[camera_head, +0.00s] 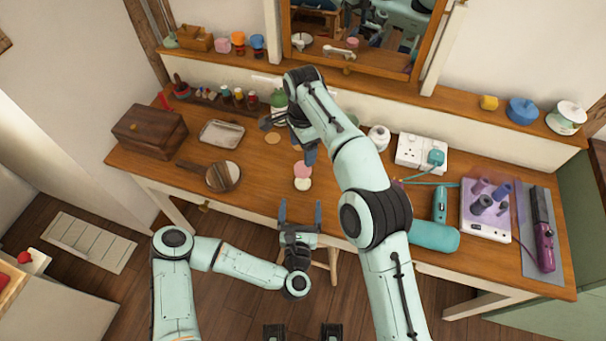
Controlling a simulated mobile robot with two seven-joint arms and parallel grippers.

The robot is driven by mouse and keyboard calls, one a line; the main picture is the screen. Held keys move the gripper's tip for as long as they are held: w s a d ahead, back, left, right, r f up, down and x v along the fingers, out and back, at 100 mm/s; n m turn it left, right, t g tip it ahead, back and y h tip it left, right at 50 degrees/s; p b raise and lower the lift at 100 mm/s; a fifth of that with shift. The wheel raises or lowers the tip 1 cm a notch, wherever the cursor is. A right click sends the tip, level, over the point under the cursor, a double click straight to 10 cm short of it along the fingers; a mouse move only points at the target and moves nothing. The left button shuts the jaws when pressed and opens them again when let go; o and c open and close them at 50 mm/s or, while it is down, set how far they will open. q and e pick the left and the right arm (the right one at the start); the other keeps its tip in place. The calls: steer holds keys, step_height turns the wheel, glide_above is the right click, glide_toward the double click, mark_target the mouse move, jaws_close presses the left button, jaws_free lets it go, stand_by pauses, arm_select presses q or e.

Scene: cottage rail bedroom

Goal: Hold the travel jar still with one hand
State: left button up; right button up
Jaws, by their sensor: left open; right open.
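A small round pink piece (302,170) and a cream disc (303,184) sit close together near the middle of the wooden table (262,190). One of these may be the travel jar, but I cannot tell for sure. My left gripper (300,211) is open and empty at the table's front edge, its fingers pointing toward these two pieces from the near side. My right gripper (304,152) is open above the table just behind them, its fingers pointing down. My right arm hides part of the table's middle and back.
A wooden box (149,131), metal tray (221,134) and round hand mirror (222,176) lie on the left. A green bottle (279,99) and white jar (379,137) stand behind. A socket block (421,153), teal dryer (434,236) and roller set (486,211) crowd the right.

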mark_target(303, 169)
arm_select(q)
steer(key=w, duration=0.9)
steer(key=w+d, duration=0.1)
steer(key=w, duration=0.3)
steer(key=shift+w, duration=0.25)
steer(key=shift+a, duration=0.1)
jaws_close()
arm_select(e)
steer(key=n, duration=0.4)
steer(key=shift+n, duration=0.4)
steer(key=n, duration=1.2)
steer(key=shift+n, duration=0.3)
steer(key=n, duration=0.5)
